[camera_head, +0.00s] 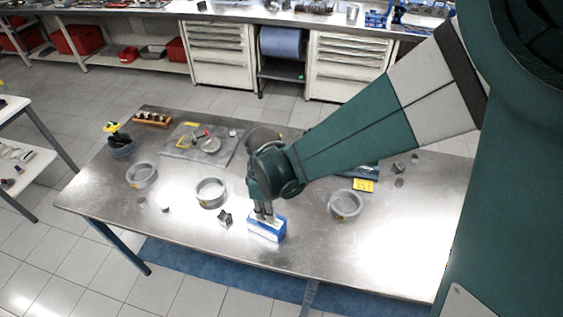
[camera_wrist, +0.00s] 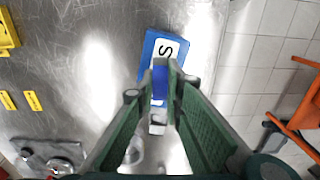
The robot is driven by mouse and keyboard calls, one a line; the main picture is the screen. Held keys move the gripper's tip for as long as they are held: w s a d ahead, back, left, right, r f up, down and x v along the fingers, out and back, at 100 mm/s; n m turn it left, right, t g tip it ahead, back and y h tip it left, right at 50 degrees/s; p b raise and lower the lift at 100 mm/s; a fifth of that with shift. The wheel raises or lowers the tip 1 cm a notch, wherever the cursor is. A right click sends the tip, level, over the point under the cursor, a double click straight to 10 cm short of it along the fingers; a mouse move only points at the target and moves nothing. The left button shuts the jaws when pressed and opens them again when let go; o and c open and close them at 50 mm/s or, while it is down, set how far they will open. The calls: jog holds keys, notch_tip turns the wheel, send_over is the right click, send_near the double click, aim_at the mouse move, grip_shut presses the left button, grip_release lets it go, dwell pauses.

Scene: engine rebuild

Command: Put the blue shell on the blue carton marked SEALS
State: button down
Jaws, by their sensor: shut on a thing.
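The blue carton (camera_head: 279,233) stands on the metal table near its front edge, under my gripper. In the wrist view the carton (camera_wrist: 147,51) shows a white label with a large S; the rest of the word is hidden. My gripper (camera_head: 264,216) points down right over the carton. In the wrist view my gripper (camera_wrist: 161,88) is shut on the blue shell (camera_wrist: 160,77), a narrow blue piece between the fingertips, in front of the carton. The fingers hide the shell in the head view. I cannot tell whether the shell touches the carton.
A small dark bracket (camera_head: 225,218) lies just left of the carton. Grey rings stand at left (camera_head: 211,203) and right (camera_head: 345,213). A tray (camera_head: 180,153) with tools lies farther back. The table is clear between the carton and the right ring.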

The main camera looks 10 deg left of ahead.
jog(key=shift+f, duration=0.5)
jog(key=shift+f, duration=0.25)
jog(key=c, duration=2.4)
grip_release()
jog(key=shift+r, duration=0.1)
jog(key=shift+r, duration=0.2)
jog(key=shift+w+r, duration=0.2)
jog(key=shift+r, duration=5.75)
jog(key=shift+d, duration=0.1)
